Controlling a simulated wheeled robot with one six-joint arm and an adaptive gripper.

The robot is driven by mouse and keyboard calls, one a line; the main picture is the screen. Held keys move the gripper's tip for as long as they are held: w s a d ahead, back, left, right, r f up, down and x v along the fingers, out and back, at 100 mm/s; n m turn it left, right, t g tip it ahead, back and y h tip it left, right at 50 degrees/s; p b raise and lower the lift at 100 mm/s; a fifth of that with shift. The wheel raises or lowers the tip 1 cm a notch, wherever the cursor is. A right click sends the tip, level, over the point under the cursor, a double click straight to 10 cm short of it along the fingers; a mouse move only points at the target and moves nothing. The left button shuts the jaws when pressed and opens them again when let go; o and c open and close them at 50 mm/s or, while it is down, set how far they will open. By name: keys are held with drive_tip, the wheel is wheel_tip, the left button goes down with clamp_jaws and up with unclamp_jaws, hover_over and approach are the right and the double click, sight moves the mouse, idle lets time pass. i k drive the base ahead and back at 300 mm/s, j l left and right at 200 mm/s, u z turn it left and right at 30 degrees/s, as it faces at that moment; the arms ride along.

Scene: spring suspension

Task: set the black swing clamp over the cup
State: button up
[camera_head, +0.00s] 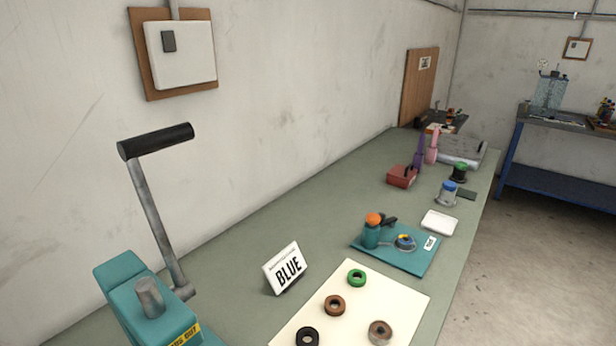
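The black swing clamp (388,221) is small in the head view. It sits at a teal post (370,237) with an orange knob (374,219) on top, and it points back and to the right. The cup (404,244) is a low round metallic piece with blue and orange-yellow parts in it, to the right of the post. The clamp's black arm is behind and apart from the cup, not over it. Both are on a teal base plate (411,263). My gripper is not in view.
A teal press (150,310) with a tall black-gripped lever (156,141) stands at front left. A BLUE sign (286,268) and a cream mat (374,285) with several rings are in front of the fixture. A white tray (438,223) and a red box (401,177) are behind.

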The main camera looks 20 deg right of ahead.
sight(384, 222)
drive_tip(key=l+u, duration=0.1)
drive_tip(key=u, duration=0.4)
drive_tip(key=l+u, duration=0.1)
drive_tip(key=u, duration=0.4)
drive_tip(key=l+u, duration=0.1)
drive_tip(key=u, duration=0.35)
drive_tip(key=l+u, duration=0.1)
drive_tip(key=u, duration=0.4)
drive_tip(key=l+u, duration=0.1)
drive_tip(key=u, duration=0.9)
drive_tip(key=k+u, duration=0.15)
drive_tip(key=u, duration=0.8)
drive_tip(key=z, duration=0.5)
drive_tip(key=k+z, duration=0.1)
drive_tip(key=z, duration=0.4)
drive_tip(key=l+z, duration=0.15)
drive_tip(key=z, duration=0.35)
drive_tip(key=k+z, duration=0.1)
drive_tip(key=z, duration=0.4)
drive_tip(key=l+z, duration=0.15)
drive_tip(key=z, duration=0.35)
drive_tip(key=l+z, duration=0.1)
drive_tip(key=z, duration=0.9)
